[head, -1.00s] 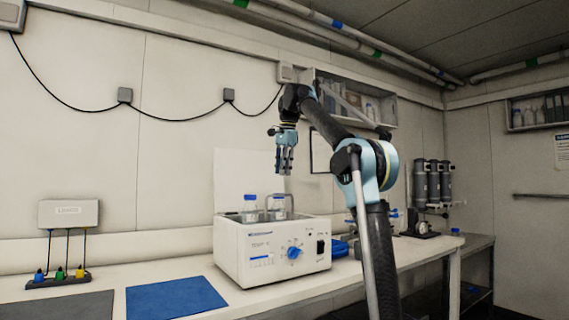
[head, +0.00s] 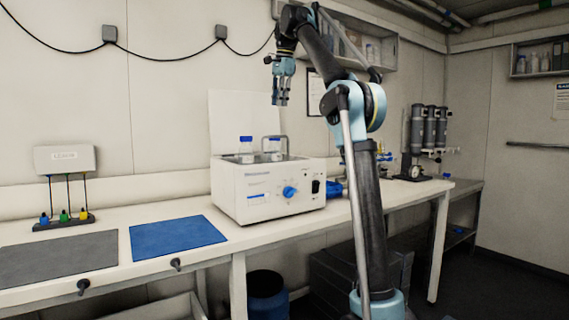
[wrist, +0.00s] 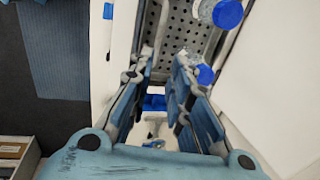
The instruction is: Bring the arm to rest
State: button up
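My gripper (head: 280,104) hangs fingers down above the white water bath (head: 268,204), clear of it and of the bottles. In the wrist view its two fingers (wrist: 165,53) stand apart with nothing between them, so it is open and empty. My arm is raised and bent at the elbow, reaching over the bench. Two blue-capped bottles stand in the bath, one on the left (head: 246,156) and one on the right (head: 275,153). Two blue caps show in the wrist view, an upper one (wrist: 228,14) and a lower one (wrist: 205,74), beside the perforated rack (wrist: 185,25).
A blue mat (head: 176,238) and a grey mat (head: 55,260) lie on the bench left of the bath. A small rack of coloured droppers (head: 64,219) stands behind. A wall shelf (head: 385,50) is close behind my arm. Grey cylinders (head: 428,128) stand at the right.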

jog(key=s+d+f+n, duration=0.3)
jog(key=s+d+f, duration=0.45)
jog(key=f, duration=0.35)
jog(key=s+d+f+n, duration=0.3)
jog(key=s+d+f, duration=0.45)
jog(key=f, duration=0.35)
jog(key=s+d+f+n, duration=0.1)
jog(key=s+d+f, duration=0.1)
jog(key=s+f, duration=0.6)
jog(key=s+d+f+n, duration=0.2)
jog(key=s+f, duration=0.6)
jog(key=f, duration=0.9)
jog(key=s+d+f+n+h, duration=0.1)
jog(key=s+d+f+n, duration=0.1)
jog(key=s+f, duration=0.5)
notch_tip(320, 180, down, 6)
jog(key=shift+s+d+r, duration=0.25)
jog(key=shift+s+d, duration=0.15)
jog(key=shift+d, duration=0.5)
